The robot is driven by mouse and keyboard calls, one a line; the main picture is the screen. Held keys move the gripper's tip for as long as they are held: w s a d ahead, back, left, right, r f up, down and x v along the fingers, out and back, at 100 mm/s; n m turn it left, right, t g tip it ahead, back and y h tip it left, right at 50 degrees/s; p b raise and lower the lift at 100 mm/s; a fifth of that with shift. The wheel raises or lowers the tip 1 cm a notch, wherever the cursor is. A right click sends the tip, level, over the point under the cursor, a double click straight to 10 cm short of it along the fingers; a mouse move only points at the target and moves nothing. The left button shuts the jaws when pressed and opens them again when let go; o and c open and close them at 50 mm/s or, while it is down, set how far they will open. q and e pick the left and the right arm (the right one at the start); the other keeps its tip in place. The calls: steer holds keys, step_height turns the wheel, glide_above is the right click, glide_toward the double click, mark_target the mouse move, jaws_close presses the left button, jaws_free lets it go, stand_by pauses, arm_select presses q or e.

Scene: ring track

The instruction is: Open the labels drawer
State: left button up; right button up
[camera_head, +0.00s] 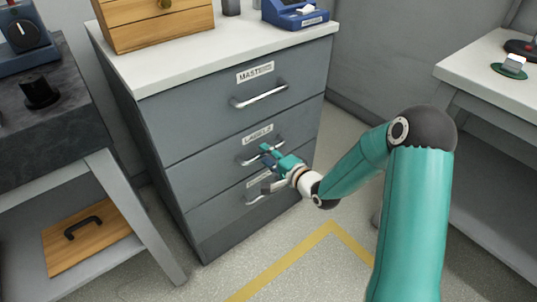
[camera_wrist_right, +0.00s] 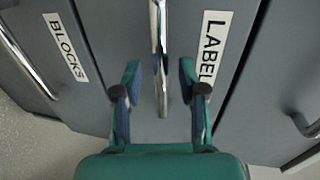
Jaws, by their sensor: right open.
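The labels drawer (camera_head: 216,160) is the middle drawer of a grey cabinet and sits flush with the front. Its silver bar handle (camera_head: 248,159) is partly hidden by my right gripper (camera_head: 268,156), which is at its right part. In the right wrist view, the open fingers of this gripper (camera_wrist_right: 160,80) lie on either side of the handle's end (camera_wrist_right: 161,70), with a gap on both sides. The partly covered drawer label (camera_wrist_right: 211,45) is just right of the handle there. My left gripper is in neither view.
The top drawer (camera_head: 230,98) and the bottom drawer, with its BLOCKS label (camera_wrist_right: 65,48), are shut. A wooden box (camera_head: 155,25) and a blue device (camera_head: 295,12) stand on the cabinet. Floor with a yellow line (camera_head: 285,259) is clear in front.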

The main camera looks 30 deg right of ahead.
steer(key=shift+x, duration=0.95)
jaws_close()
